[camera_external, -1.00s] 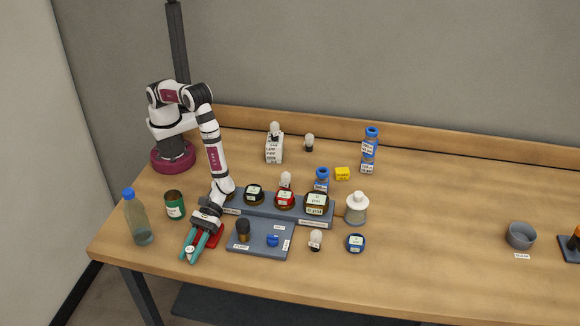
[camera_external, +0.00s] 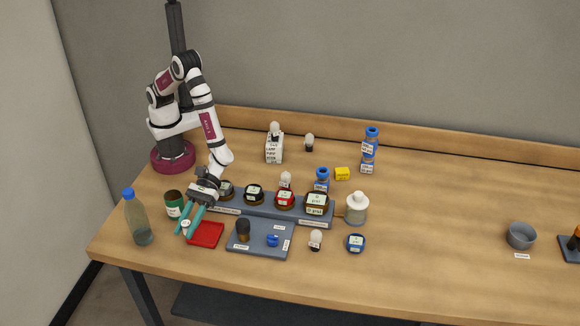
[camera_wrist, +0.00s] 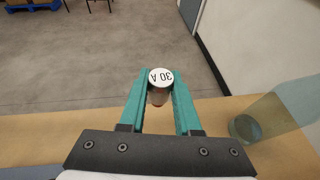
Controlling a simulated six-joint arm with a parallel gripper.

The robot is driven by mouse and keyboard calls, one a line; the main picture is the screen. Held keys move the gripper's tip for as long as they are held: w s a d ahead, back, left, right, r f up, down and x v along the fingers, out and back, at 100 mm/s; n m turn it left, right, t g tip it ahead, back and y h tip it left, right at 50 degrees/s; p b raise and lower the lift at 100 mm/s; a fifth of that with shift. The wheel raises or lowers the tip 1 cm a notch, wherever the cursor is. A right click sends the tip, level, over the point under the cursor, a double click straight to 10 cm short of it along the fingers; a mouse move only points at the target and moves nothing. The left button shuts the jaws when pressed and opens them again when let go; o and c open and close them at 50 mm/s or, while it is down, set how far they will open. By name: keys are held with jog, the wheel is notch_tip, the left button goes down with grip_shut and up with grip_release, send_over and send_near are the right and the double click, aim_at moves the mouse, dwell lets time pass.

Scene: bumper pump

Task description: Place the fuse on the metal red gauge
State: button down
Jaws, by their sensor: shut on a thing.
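My gripper (camera_external: 187,226) has teal fingers and is shut on the fuse (camera_wrist: 160,82). The fuse has a white round top marked "30 A" and shows between the fingertips in the wrist view, with a dull body and a bit of red below. In the external view the fuse (camera_external: 186,224) is a small pale spot at the fingertips, above the left side of the red tray. The red gauge (camera_external: 284,201) sits on the blue-grey rack, to the right of my gripper, between a dark gauge and a larger one. A white bulb partly stands behind it.
A red tray (camera_external: 206,236) lies beside a blue-grey tray (camera_external: 262,248) with a black knob and a blue part. A green can (camera_external: 173,203) and a bottle (camera_external: 136,220) stand left of my gripper. More dark gauges (camera_external: 254,194) share the rack.

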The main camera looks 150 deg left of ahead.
jog(key=s+a+r+n+t+y, duration=0.15)
jog(key=a+r, duration=0.35)
jog(key=a, duration=0.5)
jog(key=s+a+r+n+t+y, duration=0.15)
jog(key=a+r, duration=0.25)
jog(key=a, duration=0.7)
send_over(285, 194)
jog(key=shift+n, duration=0.4)
notch_tip(285, 194, down, 7)
jog(key=shift+s+d+r, duration=0.1)
jog(key=shift+s, duration=0.05)
notch_tip(285, 194, down, 3)
jog(key=shift+f, duration=0.55)
jog(key=shift+f, duration=0.15)
jog(key=c, duration=0.6)
grip_release()
